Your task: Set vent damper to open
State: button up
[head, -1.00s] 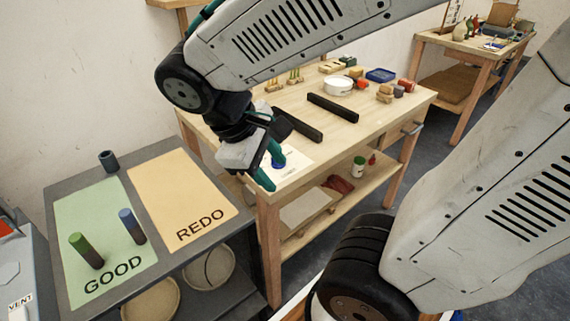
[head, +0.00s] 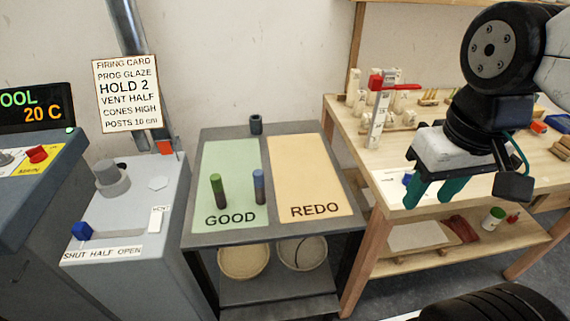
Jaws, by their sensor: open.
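The vent damper control is on top of a grey box at the left. Its blue knob (head: 82,231) is at the left end of a pale slot or bar (head: 118,229), above the word SHUT on the label (head: 102,254) that reads SHUT HALF OPEN. A small VENT tag (head: 157,219) stands at the right. My gripper (head: 434,192) is open and empty, its teal fingers pointing down in front of the wooden workbench, far to the right of the knob.
A grey stand (head: 190,240) with GOOD and REDO areas lies between box and gripper; two posts (head: 217,190) (head: 259,187) stand on GOOD. A round fitting (head: 112,180) rises from the box. A firing card (head: 127,93) reading VENT HALF hangs behind.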

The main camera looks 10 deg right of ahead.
aim_at(81, 230)
jog(key=u, duration=1.5)
